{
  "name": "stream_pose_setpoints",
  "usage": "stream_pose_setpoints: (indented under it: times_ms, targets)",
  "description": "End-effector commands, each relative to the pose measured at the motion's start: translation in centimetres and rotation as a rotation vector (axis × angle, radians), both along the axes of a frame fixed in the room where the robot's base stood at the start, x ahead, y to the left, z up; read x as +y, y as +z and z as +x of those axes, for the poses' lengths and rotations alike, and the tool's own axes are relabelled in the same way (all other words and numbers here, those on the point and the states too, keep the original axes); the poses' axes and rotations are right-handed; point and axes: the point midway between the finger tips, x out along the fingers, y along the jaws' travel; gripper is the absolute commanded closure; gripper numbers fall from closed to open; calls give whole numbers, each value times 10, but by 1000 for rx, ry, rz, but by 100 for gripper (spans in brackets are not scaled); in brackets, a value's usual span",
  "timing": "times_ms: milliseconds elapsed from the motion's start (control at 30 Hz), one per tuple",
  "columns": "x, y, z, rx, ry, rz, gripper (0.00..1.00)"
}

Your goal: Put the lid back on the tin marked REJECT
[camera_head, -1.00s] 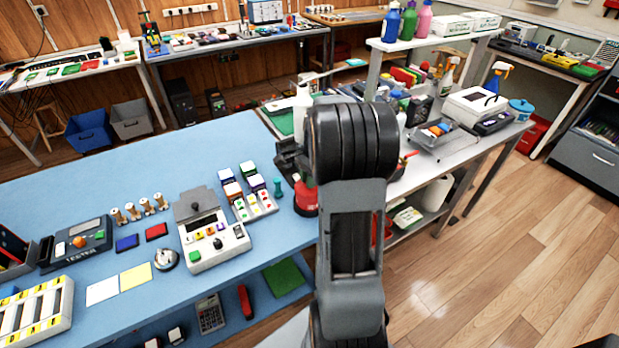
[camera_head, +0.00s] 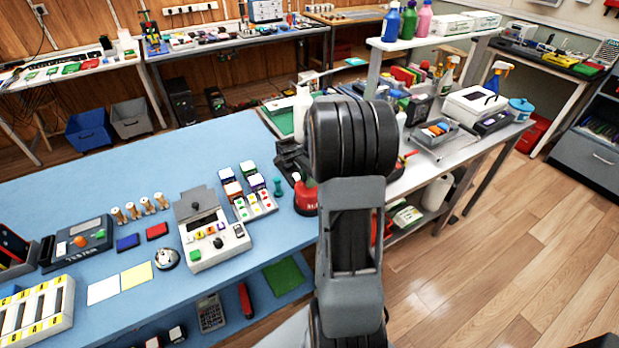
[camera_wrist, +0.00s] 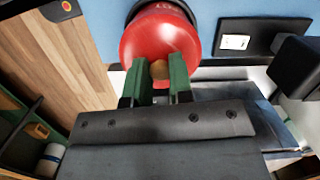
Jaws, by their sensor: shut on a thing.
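A red round tin (camera_head: 307,200) stands near the right end of the blue bench, partly hidden behind my arm. Pale lettering shows on its side, too small to read fully. In the wrist view a round red surface (camera_wrist: 158,38) fills the top middle, with lettering at its upper edge. My gripper (camera_wrist: 161,76) has its green fingers closed on a small brown knob (camera_wrist: 160,70) in front of that red surface. I take the knob to be the lid's. I cannot tell whether the lid is seated on the tin or apart from it.
A small teal piece (camera_head: 278,187) and a tray of colored boxes (camera_head: 252,203) stand just left of the tin. A grey and white device (camera_head: 213,240) is farther left. A white bench (camera_head: 432,172) with bottles and trays adjoins at right.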

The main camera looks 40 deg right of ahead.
Motion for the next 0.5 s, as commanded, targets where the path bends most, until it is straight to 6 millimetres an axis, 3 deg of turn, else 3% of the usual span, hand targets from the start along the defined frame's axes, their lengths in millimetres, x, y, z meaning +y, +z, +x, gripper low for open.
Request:
stream_pose_setpoints:
  times_ms: [200,233,500]
  targets:
    - [0,0,0,0,0,0,100]
    - [0,0,0,0,0,0,78]
    - [0,0,0,0,0,0,52]
